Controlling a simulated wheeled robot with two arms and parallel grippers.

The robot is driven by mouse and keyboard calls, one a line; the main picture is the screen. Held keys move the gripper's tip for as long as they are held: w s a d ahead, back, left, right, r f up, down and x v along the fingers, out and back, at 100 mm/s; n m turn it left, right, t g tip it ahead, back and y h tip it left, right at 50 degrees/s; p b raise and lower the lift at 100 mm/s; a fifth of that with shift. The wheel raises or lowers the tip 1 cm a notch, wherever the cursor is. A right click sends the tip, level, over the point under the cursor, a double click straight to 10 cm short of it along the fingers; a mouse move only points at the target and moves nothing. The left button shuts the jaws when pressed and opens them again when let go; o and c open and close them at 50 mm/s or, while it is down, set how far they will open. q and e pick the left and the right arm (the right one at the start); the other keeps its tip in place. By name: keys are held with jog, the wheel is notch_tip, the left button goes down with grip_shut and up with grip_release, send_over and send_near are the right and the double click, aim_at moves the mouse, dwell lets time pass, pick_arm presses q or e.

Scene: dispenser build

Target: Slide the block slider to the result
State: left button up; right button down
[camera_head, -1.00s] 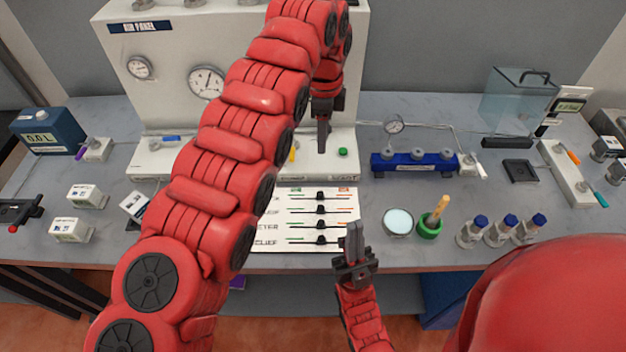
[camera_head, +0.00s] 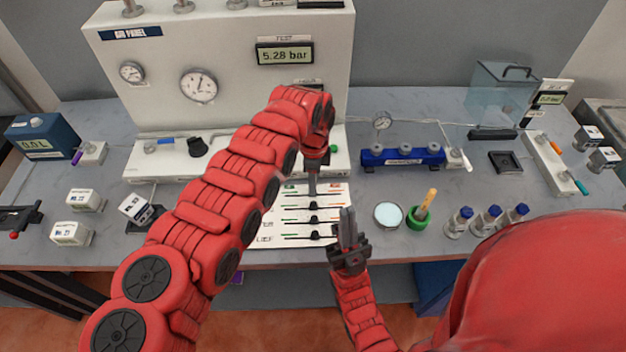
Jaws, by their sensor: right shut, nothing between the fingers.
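The white slider panel (camera_head: 337,200) lies on the bench and has several rows with black knobs on thin tracks. Its row names are mostly hidden behind my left arm, so I cannot tell which row is the block slider. Three black knobs show: an upper one (camera_head: 314,206), a middle one (camera_head: 314,219) and a lower one (camera_head: 314,235). My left gripper (camera_head: 312,192) points down over the top row and hides its knob; contact is unclear. Its fingers look like one narrow bar. My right gripper (camera_head: 347,212) is shut and empty at the panel's lower right corner.
Behind stands the air panel (camera_head: 225,110) with gauges and a display (camera_head: 284,54) reading 5.28 bar. A round dish (camera_head: 388,215), a green cup (camera_head: 418,219) and several blue-capped bottles stand right of the slider panel. A blue manifold (camera_head: 402,158) stands behind them.

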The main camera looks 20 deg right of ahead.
pick_arm(q)
jog(key=shift+a+f, duration=0.1)
jog(key=shift+f, duration=0.8)
grip_shut()
dwell(0.8)
